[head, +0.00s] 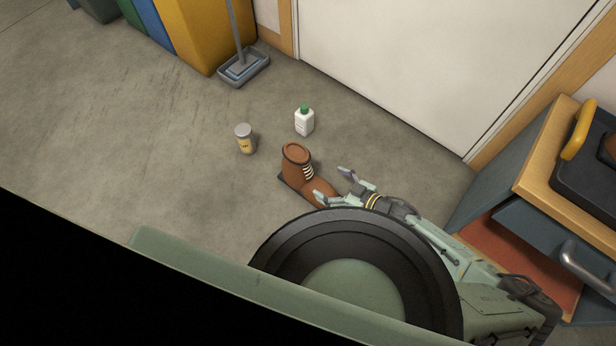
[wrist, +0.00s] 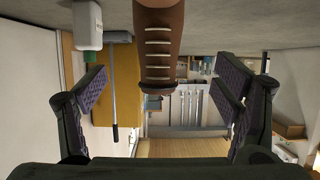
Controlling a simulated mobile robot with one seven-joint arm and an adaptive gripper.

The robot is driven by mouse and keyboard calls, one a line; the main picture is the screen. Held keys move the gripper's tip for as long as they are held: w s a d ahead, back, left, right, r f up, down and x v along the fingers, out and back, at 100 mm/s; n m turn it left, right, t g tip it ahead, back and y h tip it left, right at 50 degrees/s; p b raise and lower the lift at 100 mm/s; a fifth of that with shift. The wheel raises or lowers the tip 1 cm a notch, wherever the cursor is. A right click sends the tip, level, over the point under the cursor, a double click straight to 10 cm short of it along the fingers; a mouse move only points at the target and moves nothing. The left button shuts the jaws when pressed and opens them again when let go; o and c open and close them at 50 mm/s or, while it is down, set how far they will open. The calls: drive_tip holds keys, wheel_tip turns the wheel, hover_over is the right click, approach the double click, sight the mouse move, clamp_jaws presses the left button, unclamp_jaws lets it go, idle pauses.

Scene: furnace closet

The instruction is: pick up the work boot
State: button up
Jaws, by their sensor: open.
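The brown work boot (head: 296,167) stands upright on the concrete floor in the head view, its toe pointing to the lower right. My gripper (head: 334,185) is low beside the boot's toe end, with its fingers spread. In the wrist view, which is upside down, the boot (wrist: 158,45) with its pale laces hangs from the top centre. There it lies between the two spread fingers of my gripper (wrist: 165,92), and no finger appears to touch it. Part of the boot's toe is hidden in the head view by my own body and the gripper.
A white bottle with a green cap (head: 304,121) and a yellow can (head: 245,139) stand on the floor behind the boot. The floor at left is clear.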

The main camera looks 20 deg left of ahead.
drive_tip(key=x, duration=0.5)
drive_tip(key=shift+s+b, duration=0.15)
drive_tip(key=shift+b, duration=0.25)
drive_tip(key=x, duration=0.1)
drive_tip(key=b+x, duration=0.1)
drive_tip(key=x, duration=0.3)
drive_tip(key=shift+w+d+f, duration=0.1)
drive_tip(key=shift+w, duration=0.15)
drive_tip(key=shift+c, duration=0.2)
clamp_jaws()
